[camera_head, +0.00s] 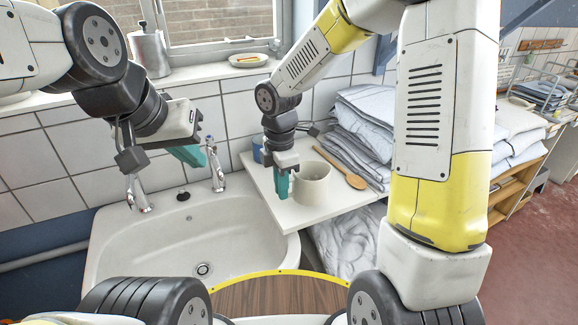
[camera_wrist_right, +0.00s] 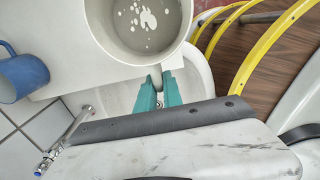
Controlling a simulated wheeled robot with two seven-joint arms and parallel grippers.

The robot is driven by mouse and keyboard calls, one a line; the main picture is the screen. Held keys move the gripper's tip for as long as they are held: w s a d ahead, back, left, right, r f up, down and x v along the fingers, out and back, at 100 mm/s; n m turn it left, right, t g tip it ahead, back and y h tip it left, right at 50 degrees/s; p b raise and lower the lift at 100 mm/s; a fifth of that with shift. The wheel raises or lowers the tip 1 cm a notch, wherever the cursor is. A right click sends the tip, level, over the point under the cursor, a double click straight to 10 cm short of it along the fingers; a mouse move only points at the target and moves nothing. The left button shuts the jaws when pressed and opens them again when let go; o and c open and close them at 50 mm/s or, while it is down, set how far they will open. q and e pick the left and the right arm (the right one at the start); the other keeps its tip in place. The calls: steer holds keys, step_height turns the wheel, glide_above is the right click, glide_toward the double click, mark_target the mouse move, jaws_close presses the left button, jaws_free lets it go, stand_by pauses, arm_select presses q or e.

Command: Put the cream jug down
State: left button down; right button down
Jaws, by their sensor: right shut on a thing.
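The cream jug (camera_head: 314,184) is upright at the white board (camera_head: 335,207) beside the sink. I cannot tell whether its base touches the board. In the right wrist view the jug (camera_wrist_right: 183,42) shows from above, with grey inside and white patches at its bottom. My right gripper (camera_head: 281,187) is at the jug's left side. Its teal fingers (camera_wrist_right: 158,92) are shut on the jug's handle, which they mostly hide. My left gripper (camera_head: 190,155) hangs above the sink's back edge, away from the jug; its finger gap does not show.
A blue mug (camera_head: 258,151) stands on the board behind the jug. A wooden spoon (camera_head: 343,169) lies to the right, before folded grey linen (camera_head: 365,110). The sink (camera_head: 165,235) with taps (camera_head: 215,170) is at left. The board's front right part is clear.

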steer(key=w, duration=0.2)
steer(key=w+d, duration=0.1)
steer(key=w, duration=0.2)
steer(key=w+d, duration=0.1)
steer(key=w, duration=0.2)
steer(key=shift+w+d+f, duration=0.25)
steer(key=shift+f, duration=0.15)
steer(key=shift+w+f, duration=0.15)
steer(key=shift+f, duration=1.6)
steer(key=shift+f, duration=0.15)
steer(key=c, duration=1.5)
jaws_free()
step_height(320, 180, up, 12)
steer(key=s+d+r+m+t, duration=0.2)
steer(key=s+d+r+m, duration=0.1)
steer(key=s+m, duration=0.4)
steer(key=s+d+r+m+t+y, duration=0.1)
steer(key=s+d+r+m+t, duration=0.1)
steer(key=s+d+r+m, duration=0.2)
steer(key=s+d+r+m+t+y, duration=0.1)
steer(key=s+d+r+m+t, duration=0.1)
steer(key=s+m, duration=0.8)
steer(key=shift+s+d+r+m, duration=0.2)
steer(key=shift+s+d+r, duration=0.25)
steer(key=shift+r, duration=0.2)
steer(key=shift+s+d+r+m, duration=0.2)
steer(key=shift+s+d+r, duration=0.25)
steer(key=shift+r, duration=0.15)
